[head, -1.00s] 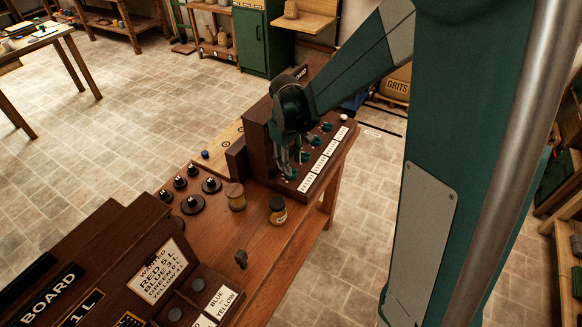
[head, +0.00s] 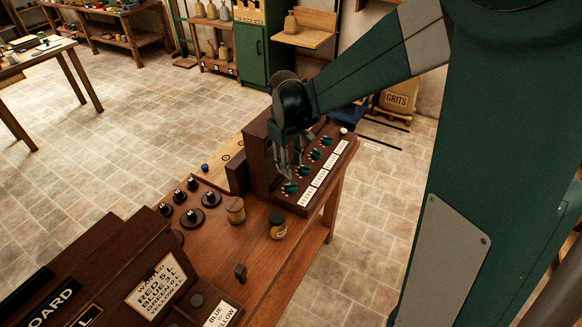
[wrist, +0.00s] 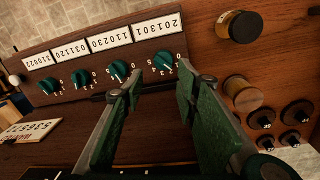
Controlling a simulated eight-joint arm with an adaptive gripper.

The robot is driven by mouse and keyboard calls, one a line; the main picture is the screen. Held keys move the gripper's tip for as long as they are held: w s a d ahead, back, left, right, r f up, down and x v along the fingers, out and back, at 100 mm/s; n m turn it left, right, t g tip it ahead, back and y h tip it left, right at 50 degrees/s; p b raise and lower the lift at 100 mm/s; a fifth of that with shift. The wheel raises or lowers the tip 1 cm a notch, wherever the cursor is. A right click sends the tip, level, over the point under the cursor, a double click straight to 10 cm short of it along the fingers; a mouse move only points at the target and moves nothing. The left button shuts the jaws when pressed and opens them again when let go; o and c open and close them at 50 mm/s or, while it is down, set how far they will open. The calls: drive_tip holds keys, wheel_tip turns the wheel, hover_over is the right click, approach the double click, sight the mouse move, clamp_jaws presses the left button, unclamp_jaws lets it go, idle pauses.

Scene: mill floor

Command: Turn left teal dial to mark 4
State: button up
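The left teal dial (head: 290,188) is the nearest in a row on a dark wooden panel (head: 312,196). In the wrist view, which sees the panel upside down, this dial (wrist: 163,62) is the rightmost, beside the plate reading 201301. Small numerals ring it; its exact mark is hard to read. My gripper (head: 289,164) is over the near end of the panel. In the wrist view my gripper (wrist: 161,86) has its two green fingers well apart, with nothing between the tips. The dial shows just beyond the gap, apart from the fingers.
Other teal dials (wrist: 119,70) continue along the row above number plates. A jar (head: 278,224), a wooden cylinder (head: 235,209) and black knobs (head: 193,217) stand on the bench nearby. A wooden block (head: 237,166) borders the panel on the left.

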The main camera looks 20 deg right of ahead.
sight(292, 184)
drive_tip(key=n+p, duration=0.1)
drive_tip(key=n, duration=0.1)
drive_tip(key=f+n+p, duration=0.1)
drive_tip(key=n, duration=0.1)
drive_tip(key=shift+s+p, duration=0.1)
drive_tip(key=shift+p, duration=0.25)
drive_tip(key=n, duration=0.1)
drive_tip(key=n+p, duration=0.1)
drive_tip(key=n, duration=0.1)
drive_tip(key=f+n+p, duration=0.1)
drive_tip(key=shift+s+f+n+t, duration=0.1)
drive_tip(key=shift+s+n+t, duration=0.2)
drive_tip(key=shift+n, duration=0.1)
drive_tip(key=shift+f, duration=0.1)
drive_tip(key=shift+w+d+f, duration=0.1)
drive_tip(key=shift+w+f, duration=0.1)
drive_tip(key=shift+f, duration=1.7)
drive_tip(key=shift+w+f, duration=0.15)
drive_tip(key=shift+f, duration=1.75)
drive_tip(key=c, duration=0.6)
